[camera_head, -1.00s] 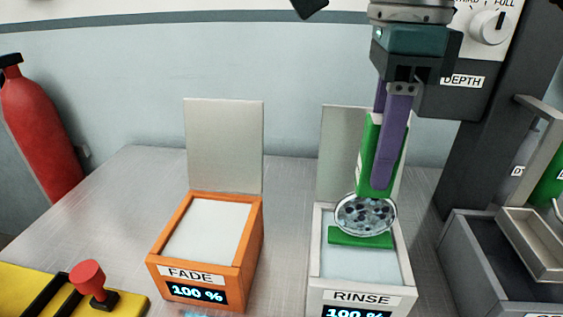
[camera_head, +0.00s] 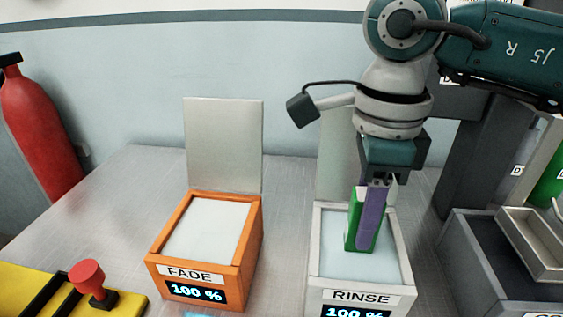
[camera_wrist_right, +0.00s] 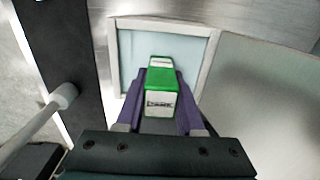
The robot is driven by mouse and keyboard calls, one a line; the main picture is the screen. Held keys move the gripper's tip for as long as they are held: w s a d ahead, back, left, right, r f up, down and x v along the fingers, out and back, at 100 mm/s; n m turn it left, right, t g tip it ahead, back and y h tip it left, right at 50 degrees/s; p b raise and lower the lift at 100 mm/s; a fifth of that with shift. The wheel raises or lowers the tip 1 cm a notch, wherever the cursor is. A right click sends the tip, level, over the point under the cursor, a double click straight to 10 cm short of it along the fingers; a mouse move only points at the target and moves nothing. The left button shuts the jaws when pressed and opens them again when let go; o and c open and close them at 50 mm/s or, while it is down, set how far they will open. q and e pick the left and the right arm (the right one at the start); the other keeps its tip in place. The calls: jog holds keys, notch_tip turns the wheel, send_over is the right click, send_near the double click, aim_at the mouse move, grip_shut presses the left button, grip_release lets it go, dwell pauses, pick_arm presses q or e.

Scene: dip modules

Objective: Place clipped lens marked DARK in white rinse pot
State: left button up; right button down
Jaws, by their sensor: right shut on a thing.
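My right gripper (camera_head: 372,215) points down over the white rinse pot (camera_head: 404,265) and is shut on the green clip (camera_head: 353,225). The clip's lower end meets the pale liquid inside the pot's rim. The lens below it does not show and appears to be under the surface. In the right wrist view the green clip (camera_wrist_right: 160,84) sits between the purple fingers, with the pot's white rim (camera_wrist_right: 165,24) around it. A small label on the clip is too blurred to read surely. My left gripper is not in view.
An orange FADE pot (camera_head: 257,235) stands to the left, with an upright grey panel (camera_head: 224,145) behind it. A dark grey bin (camera_head: 470,265) and a dark column stand at the right.

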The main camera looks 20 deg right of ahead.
jog(key=c, duration=0.5)
grip_release()
jog(key=shift+r+p, duration=0.3)
jog(key=shift+r, duration=0.15)
notch_tip(320, 180, up, 12)
jog(key=shift+f+b, duration=0.25)
jog(key=shift+b, duration=0.1)
